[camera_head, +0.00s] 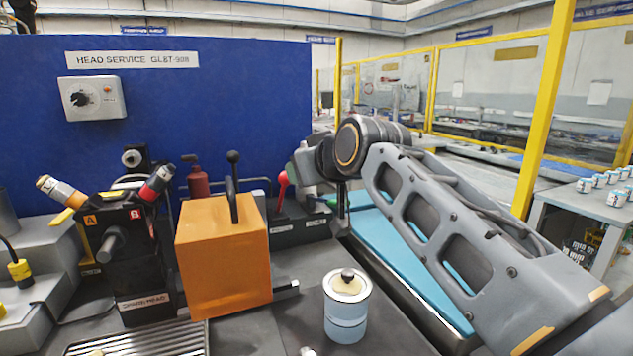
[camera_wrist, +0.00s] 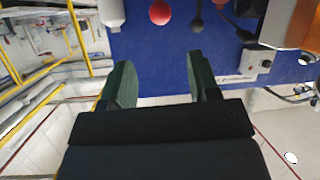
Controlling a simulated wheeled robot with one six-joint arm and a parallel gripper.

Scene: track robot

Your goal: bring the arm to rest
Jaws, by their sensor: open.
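My gripper shows in the wrist view (camera_wrist: 160,85), with its two dark green fingers wide apart and nothing between them. The wrist picture is upside down, and the fingers stand in front of the blue panel. In the head view my grey arm reaches in from the lower right, with its wrist near the red-knobbed lever (camera_head: 282,183). The gripper itself is mostly hidden there behind the arm's joint.
An orange block with a handle (camera_head: 222,255) stands left of my arm. A light-blue can (camera_head: 346,310) stands in front of the arm. A blue panel (camera_head: 180,140) closes off the back. A light-blue belt (camera_head: 385,245) runs beneath the arm.

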